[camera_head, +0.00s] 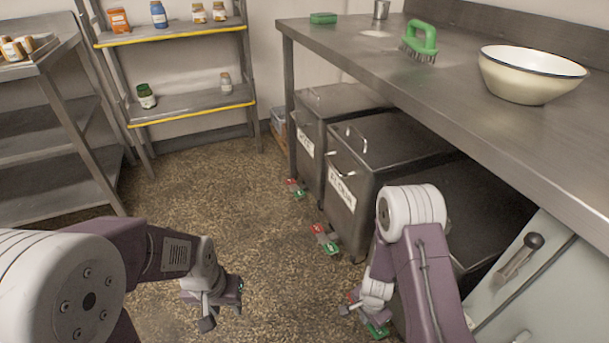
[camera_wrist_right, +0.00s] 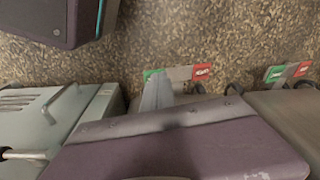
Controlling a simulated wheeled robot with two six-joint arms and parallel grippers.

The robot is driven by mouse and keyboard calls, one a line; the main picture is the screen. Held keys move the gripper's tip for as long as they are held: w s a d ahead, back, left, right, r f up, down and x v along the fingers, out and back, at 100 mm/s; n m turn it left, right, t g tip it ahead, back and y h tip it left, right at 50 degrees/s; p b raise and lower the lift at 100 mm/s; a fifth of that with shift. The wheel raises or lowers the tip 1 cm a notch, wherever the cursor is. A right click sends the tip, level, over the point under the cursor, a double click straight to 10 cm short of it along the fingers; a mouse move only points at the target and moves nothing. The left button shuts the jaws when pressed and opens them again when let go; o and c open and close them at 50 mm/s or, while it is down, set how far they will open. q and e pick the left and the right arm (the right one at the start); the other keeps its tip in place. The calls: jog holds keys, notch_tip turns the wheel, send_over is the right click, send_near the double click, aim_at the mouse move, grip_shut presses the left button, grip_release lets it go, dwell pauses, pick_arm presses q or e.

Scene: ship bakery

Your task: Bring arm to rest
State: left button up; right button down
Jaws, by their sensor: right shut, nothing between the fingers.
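My left arm comes in from the left in the head view, and its gripper (camera_head: 212,308) hangs low over the speckled floor. Whether its fingers are apart is not clear at this angle. My right arm reaches down from the lower right beside the bins, with its gripper (camera_head: 358,306) low near the floor. The right gripper is shut and empty. In the right wrist view a grey pointed part (camera_wrist_right: 156,93), apparently my right gripper's finger, shows above the floor, partly hidden by a purple link of mine. Neither gripper visibly holds anything.
Grey lidded bins (camera_head: 385,143) with red-and-green floor-level pieces (camera_head: 325,240) stand under the steel counter (camera_head: 455,85). The counter bears a cream bowl (camera_head: 530,75), green brush (camera_head: 420,40) and sponge (camera_head: 323,18). Shelves (camera_head: 190,103) hold jars. The middle floor (camera_head: 215,195) is clear.

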jog(key=s+r+n+p, duration=0.2)
jog(key=r+p, duration=1.2)
jog(key=r, duration=0.7)
jog(key=s+r+n+p, duration=0.2)
jog(key=r+n+p, duration=0.3)
jog(key=r+p, duration=0.9)
jog(key=s+r+n+y+p, duration=0.1)
jog(key=r+n+p, duration=0.3)
jog(key=r+p, duration=1.1)
notch_tip(320, 180, up, 14)
jog(key=shift+s+a+r, duration=0.15)
jog(key=shift+s+a, duration=0.05)
jog(key=shift+s, duration=0.3)
